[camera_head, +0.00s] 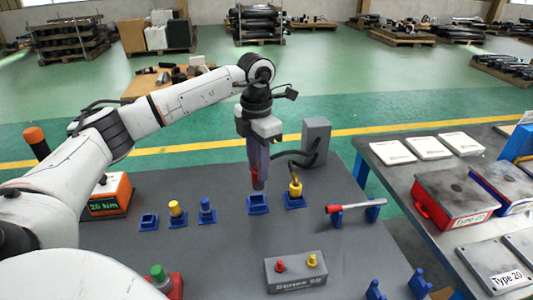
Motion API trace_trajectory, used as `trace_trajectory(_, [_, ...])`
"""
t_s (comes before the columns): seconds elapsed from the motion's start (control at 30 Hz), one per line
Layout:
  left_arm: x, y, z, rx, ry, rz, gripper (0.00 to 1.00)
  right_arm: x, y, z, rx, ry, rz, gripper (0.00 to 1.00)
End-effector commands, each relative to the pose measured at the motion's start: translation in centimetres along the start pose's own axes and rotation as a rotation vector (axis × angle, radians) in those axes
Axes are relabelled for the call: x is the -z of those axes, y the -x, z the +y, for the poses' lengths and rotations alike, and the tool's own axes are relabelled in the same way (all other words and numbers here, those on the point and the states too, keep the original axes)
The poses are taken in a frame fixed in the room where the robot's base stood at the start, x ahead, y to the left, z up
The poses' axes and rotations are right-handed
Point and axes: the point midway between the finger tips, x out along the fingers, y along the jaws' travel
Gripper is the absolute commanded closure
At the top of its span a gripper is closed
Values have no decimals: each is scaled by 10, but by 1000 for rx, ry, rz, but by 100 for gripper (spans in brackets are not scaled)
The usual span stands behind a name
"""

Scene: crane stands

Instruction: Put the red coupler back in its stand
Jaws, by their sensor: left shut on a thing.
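My left gripper (258,172) is shut on the red coupler (254,176), which points down. Only a narrow red part of the coupler shows between and below the purple fingers. An empty-looking blue stand (258,209) is on the grey table just below the coupler. The coupler looks a little above it; the exact gap is hard to tell. My right gripper is not in view.
Just right, a yellow coupler (295,189) on a dark hose sits in a blue stand; the hose runs to a grey box (316,140). A red-handled tool (350,207) rests on blue holders. Left are yellow (175,209) and blue (206,206) pieces and another blue stand (148,222).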

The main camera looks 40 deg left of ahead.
Motion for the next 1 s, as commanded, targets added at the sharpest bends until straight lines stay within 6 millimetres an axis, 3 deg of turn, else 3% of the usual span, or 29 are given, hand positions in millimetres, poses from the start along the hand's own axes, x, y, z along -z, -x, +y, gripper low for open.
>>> trace_trajectory(0.1, [3, 0, 12, 2, 134, 5, 100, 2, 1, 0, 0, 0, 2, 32])
trace_trajectory(0.23, [4, 0, 15, 2, 179, 6, 100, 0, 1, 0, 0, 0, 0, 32])
trace_trajectory(0.57, [3, 2, 14, 2, 157, 6, 100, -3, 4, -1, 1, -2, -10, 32])
trace_trajectory(0.7, [2, 9, 14, 3, 64, 7, 100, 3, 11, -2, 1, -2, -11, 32])
trace_trajectory(1.0, [3, -28, 14, 3, 59, 9, 100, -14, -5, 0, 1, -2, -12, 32])
